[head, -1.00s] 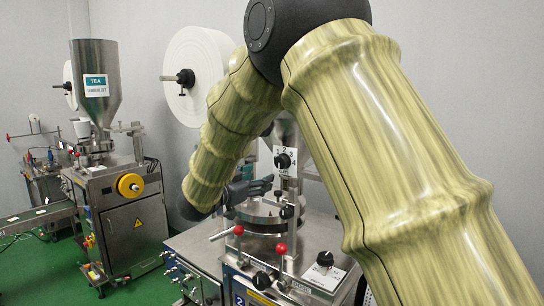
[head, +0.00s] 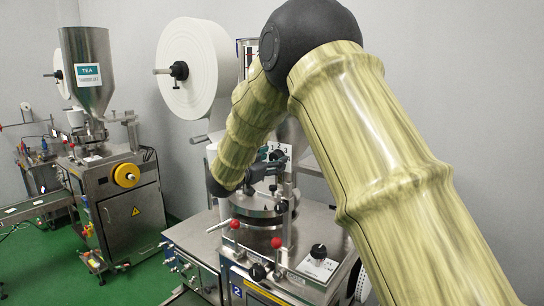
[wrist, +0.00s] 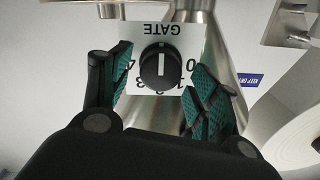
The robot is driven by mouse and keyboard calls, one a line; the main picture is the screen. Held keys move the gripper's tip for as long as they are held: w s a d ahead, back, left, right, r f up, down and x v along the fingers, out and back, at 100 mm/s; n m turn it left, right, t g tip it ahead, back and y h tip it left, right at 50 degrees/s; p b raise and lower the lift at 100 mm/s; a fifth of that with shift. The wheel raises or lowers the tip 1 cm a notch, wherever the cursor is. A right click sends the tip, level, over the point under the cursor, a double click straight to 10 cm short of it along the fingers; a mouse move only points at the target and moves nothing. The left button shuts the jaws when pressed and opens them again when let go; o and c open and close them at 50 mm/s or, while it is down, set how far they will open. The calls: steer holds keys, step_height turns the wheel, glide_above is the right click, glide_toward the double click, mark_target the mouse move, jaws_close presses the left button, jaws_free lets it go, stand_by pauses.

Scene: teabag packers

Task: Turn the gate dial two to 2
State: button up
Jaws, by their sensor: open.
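The gate dial is a black knob (wrist: 161,66) with a white line, on a white plate (wrist: 137,35) marked GATE with numbers from 0 to 4. It appears upside down in the wrist view. The white line runs upright in the picture, in line with the 2 side of the scale. My gripper (wrist: 163,78) is open, with teal-padded fingers on either side of the knob; I cannot tell whether they touch it. In the head view my gripper (head: 268,171) is in front of the dial plate (head: 287,151), which is mostly hidden behind it.
The packer (head: 320,215) below carries red-ball levers (head: 276,243) and another black knob on a white plate (head: 318,252). A large white paper roll (head: 200,68) stands behind. Another packer with a TEA hopper (head: 88,75) is at left, with green floor between.

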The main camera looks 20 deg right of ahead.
steer(key=shift+w+d, duration=0.1)
steer(key=shift+c, duration=0.2)
steer(key=c, duration=1)
steer(key=shift+o, duration=0.2)
steer(key=shift+f+b, duration=0.1)
steer(key=shift+b, duration=0.35)
steer(key=m+b, duration=0.6)
steer(key=b, duration=0.4)
steer(key=m+b, duration=0.5)
steer(key=b, duration=0.5)
steer(key=m+b, duration=0.6)
steer(key=b, duration=0.4)
steer(key=shift+d+f+m, duration=0.1)
steer(key=shift+f+m, duration=0.2)
steer(key=shift+f, duration=0.1)
steer(key=shift+r, duration=0.1)
